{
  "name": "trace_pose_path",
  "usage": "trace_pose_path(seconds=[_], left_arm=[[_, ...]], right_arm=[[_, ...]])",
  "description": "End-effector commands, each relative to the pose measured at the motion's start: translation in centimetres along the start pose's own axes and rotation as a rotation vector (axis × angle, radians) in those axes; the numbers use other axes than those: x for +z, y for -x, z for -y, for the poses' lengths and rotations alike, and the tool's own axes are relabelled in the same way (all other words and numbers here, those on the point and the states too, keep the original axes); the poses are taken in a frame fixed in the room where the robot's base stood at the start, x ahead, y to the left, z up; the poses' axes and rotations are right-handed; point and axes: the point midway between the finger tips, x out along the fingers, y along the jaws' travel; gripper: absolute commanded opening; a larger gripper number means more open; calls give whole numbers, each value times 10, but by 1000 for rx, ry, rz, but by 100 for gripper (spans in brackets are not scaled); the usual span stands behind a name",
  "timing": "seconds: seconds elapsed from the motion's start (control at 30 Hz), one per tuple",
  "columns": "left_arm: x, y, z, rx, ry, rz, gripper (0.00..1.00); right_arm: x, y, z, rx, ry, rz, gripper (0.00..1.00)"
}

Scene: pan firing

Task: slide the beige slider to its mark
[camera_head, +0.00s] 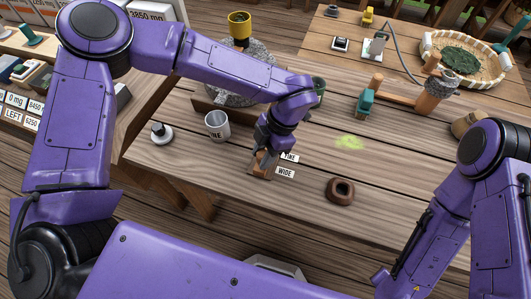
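A small brown and beige wooden piece (261,168) sits at the front part of the wooden table, beside two white labels. The upper label reads FINE (290,157) as far as I can make out, and the lower one reads WIDE (285,173). My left gripper (264,155) points down right at this piece and covers much of it. The slider and its mark cannot be told apart here, and whether the fingers are closed is hidden. My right arm (440,225) is at the right; its gripper is not in view.
A labelled grey cup (217,125) and a small black-topped weight (162,133) stand left of the gripper. A brown ring-shaped pot (341,191) lies to the right. A green powder patch (349,142) and a woven basket (436,42) are farther back.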

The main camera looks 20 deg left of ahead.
Motion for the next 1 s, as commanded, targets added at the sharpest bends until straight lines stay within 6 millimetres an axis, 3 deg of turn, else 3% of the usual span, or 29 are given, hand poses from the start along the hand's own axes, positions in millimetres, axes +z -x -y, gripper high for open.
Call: trace_pose_path(seconds=[1.0], left_arm=[[24,13,-27,0,4,0,4]], right_arm=[[-6,14,-1,0,0,0,43]])
